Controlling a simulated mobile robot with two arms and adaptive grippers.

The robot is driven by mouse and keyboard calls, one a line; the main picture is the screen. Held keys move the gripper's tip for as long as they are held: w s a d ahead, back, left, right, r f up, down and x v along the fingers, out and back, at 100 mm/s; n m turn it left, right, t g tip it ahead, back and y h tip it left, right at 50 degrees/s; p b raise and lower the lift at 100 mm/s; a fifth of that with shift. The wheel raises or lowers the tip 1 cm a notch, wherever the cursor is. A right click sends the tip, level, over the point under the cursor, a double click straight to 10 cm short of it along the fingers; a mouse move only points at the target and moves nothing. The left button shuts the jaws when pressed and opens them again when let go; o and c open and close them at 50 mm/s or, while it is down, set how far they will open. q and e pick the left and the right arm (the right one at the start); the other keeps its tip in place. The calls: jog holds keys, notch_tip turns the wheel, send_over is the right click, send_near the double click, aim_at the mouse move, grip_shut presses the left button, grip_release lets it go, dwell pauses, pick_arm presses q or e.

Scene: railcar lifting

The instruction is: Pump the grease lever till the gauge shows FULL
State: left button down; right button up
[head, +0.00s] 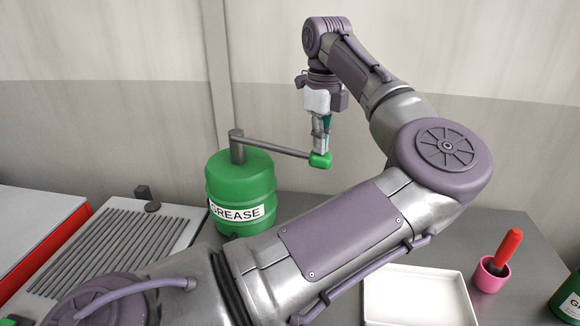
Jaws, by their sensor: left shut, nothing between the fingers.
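The green grease drum (240,183), labelled GREASE, stands on the grey bench left of centre. A grey lever (277,148) runs from the post on top of it to the right and ends in a green knob (320,160). My left gripper (321,148) points down with its fingers shut, just over the knob. The fingertips look to touch or nearly touch the knob; I cannot tell which. Nothing is held between them. I see no gauge; my left arm hides part of the bench in front of the drum. My right gripper is out of view.
A ribbed grey tray (178,222) lies left of the drum. A white tray (415,298) is at the front right. A pink cup (489,280) holds a red-handled tool (508,246). Another green container (567,300) is cut off at the right edge. A wall stands behind.

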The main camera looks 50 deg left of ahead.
pick_arm(q)
notch_tip(320, 180, up, 10)
jog(key=p, duration=0.7)
jog(key=shift+f, duration=0.1)
dwell(0.4)
jog(key=shift+f+b, duration=1.2)
jog(key=shift+f, duration=0.3)
jog(key=shift+r+p, duration=1.2)
jog(key=shift+r, duration=0.4)
jog(key=shift+r, duration=0.1)
notch_tip(320, 180, up, 5)
jog(key=p, duration=0.3)
jog(key=shift+p, duration=0.4)
